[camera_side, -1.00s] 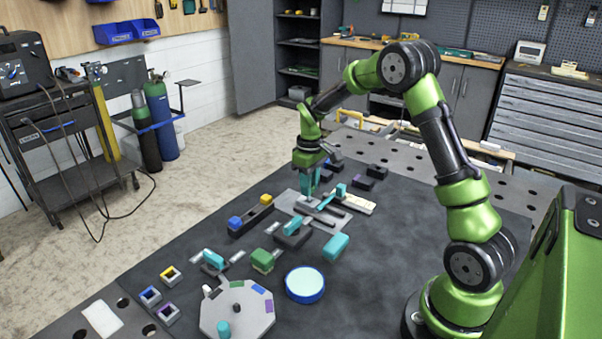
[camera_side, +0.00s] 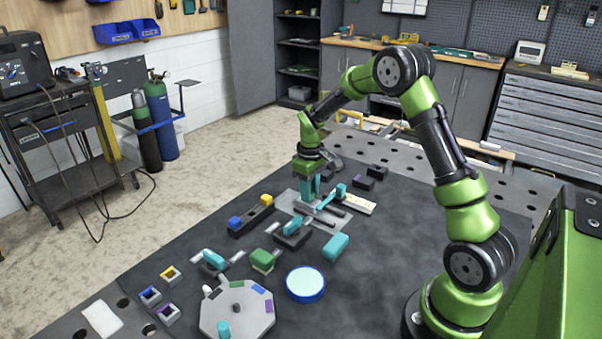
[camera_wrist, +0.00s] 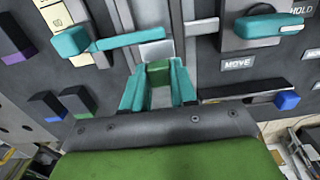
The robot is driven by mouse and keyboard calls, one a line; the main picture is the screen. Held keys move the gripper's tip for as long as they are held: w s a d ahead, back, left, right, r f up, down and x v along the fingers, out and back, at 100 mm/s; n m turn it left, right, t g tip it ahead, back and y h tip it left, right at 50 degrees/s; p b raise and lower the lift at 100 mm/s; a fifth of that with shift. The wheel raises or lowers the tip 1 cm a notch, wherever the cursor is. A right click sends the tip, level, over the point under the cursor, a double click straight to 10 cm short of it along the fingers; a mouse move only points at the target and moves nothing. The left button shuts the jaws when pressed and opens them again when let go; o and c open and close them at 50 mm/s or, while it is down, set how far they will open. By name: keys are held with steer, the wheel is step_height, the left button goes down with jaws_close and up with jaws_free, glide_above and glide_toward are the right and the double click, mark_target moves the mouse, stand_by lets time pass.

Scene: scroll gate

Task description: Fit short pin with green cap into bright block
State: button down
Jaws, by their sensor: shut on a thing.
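My gripper (camera_side: 310,196) is over the flat grey plate (camera_side: 325,221) in the side view. In the wrist view its teal fingers (camera_wrist: 160,84) are shut on a small green piece (camera_wrist: 158,72), which looks like the green cap of the short pin. The pin's shaft is hidden, so I cannot tell whether its lower end is in a slot or above the plate. A pale cream block (camera_side: 358,204) lies just right of the plate; I cannot tell whether it is the bright block.
A teal lever (camera_side: 332,196) stands close to the right of my fingers. Another teal-handled piece (camera_side: 293,227) sits in front. A long dark holder (camera_side: 250,216) with blue and yellow ends lies left. A green-topped block (camera_side: 262,261) and a round blue-rimmed disc (camera_side: 305,284) lie nearer.

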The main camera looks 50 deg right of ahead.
steer(key=shift+f, duration=0.35)
steer(key=shift+c, duration=1.7)
jaws_free()
steer(key=shift+r, duration=3.55)
